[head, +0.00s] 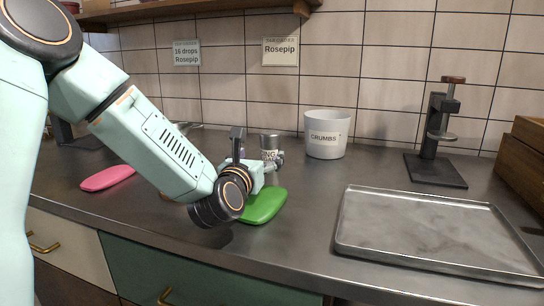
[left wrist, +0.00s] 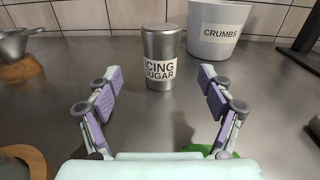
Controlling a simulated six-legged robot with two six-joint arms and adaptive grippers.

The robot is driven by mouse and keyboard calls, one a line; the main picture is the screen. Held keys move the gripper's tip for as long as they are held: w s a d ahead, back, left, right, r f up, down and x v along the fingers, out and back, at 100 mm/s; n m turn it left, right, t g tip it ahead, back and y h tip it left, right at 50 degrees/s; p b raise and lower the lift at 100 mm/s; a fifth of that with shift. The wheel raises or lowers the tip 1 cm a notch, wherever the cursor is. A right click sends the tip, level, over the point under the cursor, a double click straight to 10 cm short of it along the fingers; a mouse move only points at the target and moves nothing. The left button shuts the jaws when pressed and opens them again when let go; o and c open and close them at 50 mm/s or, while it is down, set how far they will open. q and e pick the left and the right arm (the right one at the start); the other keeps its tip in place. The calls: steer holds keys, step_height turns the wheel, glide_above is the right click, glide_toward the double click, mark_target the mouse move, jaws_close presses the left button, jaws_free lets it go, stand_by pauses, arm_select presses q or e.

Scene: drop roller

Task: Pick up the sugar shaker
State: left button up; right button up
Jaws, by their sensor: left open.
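The sugar shaker (left wrist: 160,50) is a metal cylinder with a white label reading "ICING SUGAR". It stands upright on the counter, ahead of my left gripper (left wrist: 160,95) and centred between its fingers in the left wrist view. The fingers are spread wide, with purple pads, and hold nothing; bare counter shows between them and the shaker. In the head view the shaker (head: 269,143) stands just beyond my left gripper (head: 272,160), which partly hides its lower part. My right gripper is in neither view.
A white "CRUMBS" pot (head: 326,135) stands behind and right of the shaker. A green mat (head: 264,206) lies under my left wrist, and a pink one (head: 107,178) lies left. A black press (head: 437,140) and metal tray (head: 440,228) are at the right.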

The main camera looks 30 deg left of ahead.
mark_target(267, 147)
arm_select(q)
steer(key=shift+w+a+r, duration=0.15)
steer(key=shift+w, duration=0.5)
steer(key=shift+w+a+f, duration=0.2)
steer(key=shift+w, duration=0.5)
steer(key=b+x, duration=0.1)
steer(key=x, duration=0.4)
steer(key=shift+s+r, duration=0.25)
steer(key=shift+c, duration=0.3)
steer(key=shift+w+f, duration=0.15)
steer(key=c, duration=1.3)
step_height(267, 147, up, 10)
steer(key=p, duration=0.3)
